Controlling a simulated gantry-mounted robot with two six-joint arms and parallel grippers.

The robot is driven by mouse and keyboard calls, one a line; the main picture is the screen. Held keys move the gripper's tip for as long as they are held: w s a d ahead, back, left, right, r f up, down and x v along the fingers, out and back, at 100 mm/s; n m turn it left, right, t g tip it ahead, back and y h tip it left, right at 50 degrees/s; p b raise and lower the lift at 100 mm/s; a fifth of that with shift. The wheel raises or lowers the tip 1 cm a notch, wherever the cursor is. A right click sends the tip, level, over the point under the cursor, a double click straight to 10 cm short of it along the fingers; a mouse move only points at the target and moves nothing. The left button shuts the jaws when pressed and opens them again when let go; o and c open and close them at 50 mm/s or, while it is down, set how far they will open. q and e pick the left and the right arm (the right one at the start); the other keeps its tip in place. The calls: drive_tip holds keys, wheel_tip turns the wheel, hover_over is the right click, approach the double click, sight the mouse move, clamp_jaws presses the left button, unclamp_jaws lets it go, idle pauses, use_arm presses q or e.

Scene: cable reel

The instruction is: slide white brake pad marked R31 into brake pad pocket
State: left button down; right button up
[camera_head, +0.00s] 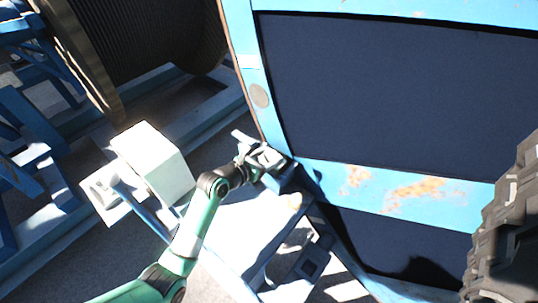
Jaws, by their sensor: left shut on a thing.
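My left gripper (262,156) is at the end of the green arm that comes in from lower left. It is shut on a small pale piece (269,158), which looks like the white brake pad; no R31 marking can be read at this size. My right gripper is not in view.
A white box (155,162) stands left of my left arm. A large cable reel (140,45) is at upper left among blue beams. The rusty light-blue frame (400,186) with dark panels fills the right. A dark, chunky ribbed thing (508,235) is at the right edge.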

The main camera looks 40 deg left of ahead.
use_arm(q)
drive_tip(key=shift+r, duration=0.15)
drive_tip(key=shift+c, duration=0.2)
unclamp_jaws()
drive_tip(key=shift+o, duration=0.2)
drive_tip(key=shift+f, duration=0.2)
drive_tip(key=v, duration=1.1)
drive_tip(key=shift+s+r+p, duration=0.25)
drive_tip(key=shift+r+p, duration=0.05)
drive_tip(key=shift+d, duration=0.1)
